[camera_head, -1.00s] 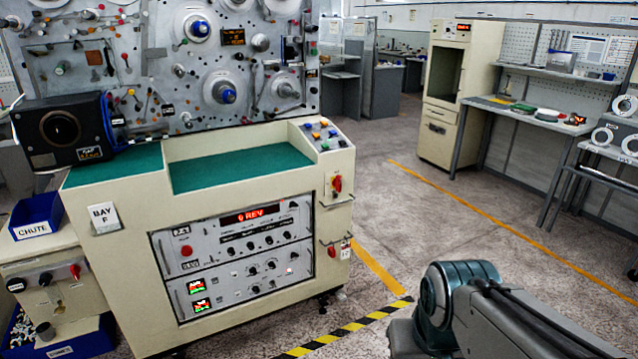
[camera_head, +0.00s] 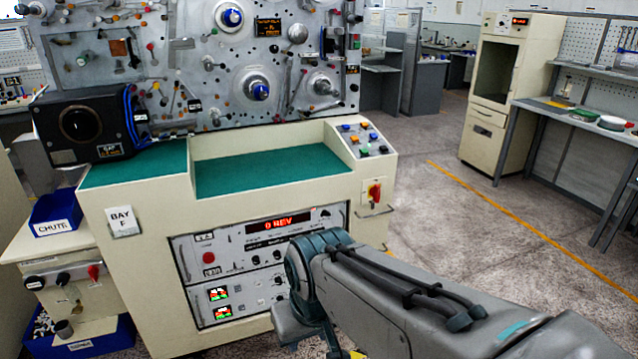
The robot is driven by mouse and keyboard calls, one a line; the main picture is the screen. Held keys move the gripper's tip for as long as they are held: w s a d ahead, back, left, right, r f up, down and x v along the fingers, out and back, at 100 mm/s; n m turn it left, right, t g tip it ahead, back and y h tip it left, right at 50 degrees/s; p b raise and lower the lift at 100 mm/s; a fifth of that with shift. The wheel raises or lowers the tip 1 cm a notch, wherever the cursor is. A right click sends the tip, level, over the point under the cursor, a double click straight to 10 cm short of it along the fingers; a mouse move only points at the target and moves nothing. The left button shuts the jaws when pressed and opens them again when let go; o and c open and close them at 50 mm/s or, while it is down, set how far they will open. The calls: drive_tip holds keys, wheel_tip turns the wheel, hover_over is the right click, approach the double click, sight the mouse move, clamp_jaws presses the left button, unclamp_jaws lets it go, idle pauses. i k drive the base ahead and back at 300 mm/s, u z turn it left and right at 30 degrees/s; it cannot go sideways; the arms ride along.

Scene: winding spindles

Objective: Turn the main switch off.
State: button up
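My gripper is not in view; no fingers show. The instrument panel's red display (camera_head: 283,223) reads "0 REV".
A handle bar (camera_head: 376,212) sticks out below the switch. A sloped panel (camera_head: 364,140) carries coloured buttons. A black box (camera_head: 85,122) stands at the left, above a blue chute bin (camera_head: 57,213). Open floor lies to the right, before a tall cream cabinet (camera_head: 492,90).

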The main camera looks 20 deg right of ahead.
sight(375, 191)
drive_tip(key=z, duration=0.2)
drive_tip(key=i, duration=0.75)
drive_tip(key=z, duration=0.8)
drive_tip(key=i, duration=0.3)
drive_tip(key=z, duration=0.3)
